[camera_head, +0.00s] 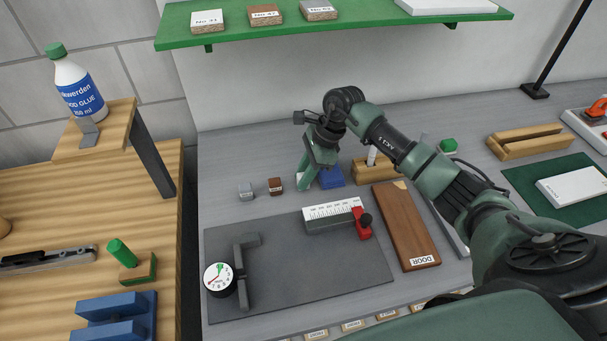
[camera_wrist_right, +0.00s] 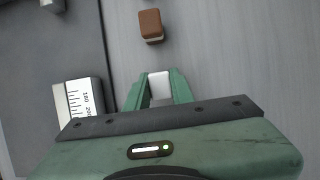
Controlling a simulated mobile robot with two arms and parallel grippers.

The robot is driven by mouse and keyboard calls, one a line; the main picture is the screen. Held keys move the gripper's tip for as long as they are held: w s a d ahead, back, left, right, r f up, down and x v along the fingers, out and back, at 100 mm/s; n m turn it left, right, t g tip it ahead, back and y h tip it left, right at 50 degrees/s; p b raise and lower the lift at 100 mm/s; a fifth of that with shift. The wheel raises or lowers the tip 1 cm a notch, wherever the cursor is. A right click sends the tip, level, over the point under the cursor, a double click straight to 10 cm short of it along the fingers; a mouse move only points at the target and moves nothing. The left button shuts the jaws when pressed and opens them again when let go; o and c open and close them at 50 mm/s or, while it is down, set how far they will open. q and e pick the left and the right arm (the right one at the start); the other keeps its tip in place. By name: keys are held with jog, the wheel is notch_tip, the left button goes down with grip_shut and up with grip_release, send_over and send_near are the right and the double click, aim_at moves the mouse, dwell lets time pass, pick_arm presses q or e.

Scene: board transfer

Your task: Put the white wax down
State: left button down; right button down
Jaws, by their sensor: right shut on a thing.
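The white wax (camera_wrist_right: 159,84) is a small pale block between the two green fingers of my right gripper (camera_wrist_right: 159,95) in the wrist view. My right gripper (camera_head: 305,182) is shut on it and points down over the grey bench in the head view. The fingers hide most of the wax there. It is low, at the right end of a row with a brown block (camera_head: 276,186) and a grey block (camera_head: 246,191). I cannot tell whether it touches the bench. The brown block also shows ahead of the fingers in the wrist view (camera_wrist_right: 151,25). My left gripper is not in view.
A blue block (camera_head: 332,177) stands close right of the gripper. A dark mat (camera_head: 290,285) with a ruler stop (camera_head: 328,220) and a dial gauge (camera_head: 218,279) lies in front. A brown door board (camera_head: 405,225) lies to the right. Bare bench lies left of the grey block.

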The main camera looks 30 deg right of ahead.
jog(key=shift+f, duration=0.15)
jog(key=c, duration=1.2)
grip_release()
jog(key=shift+r, duration=0.2)
jog(key=shift+r, duration=0.15)
jog(key=b+v, duration=0.3)
jog(key=v, duration=0.8)
jog(key=shift+d+r, duration=0.2)
jog(key=shift+r, duration=0.15)
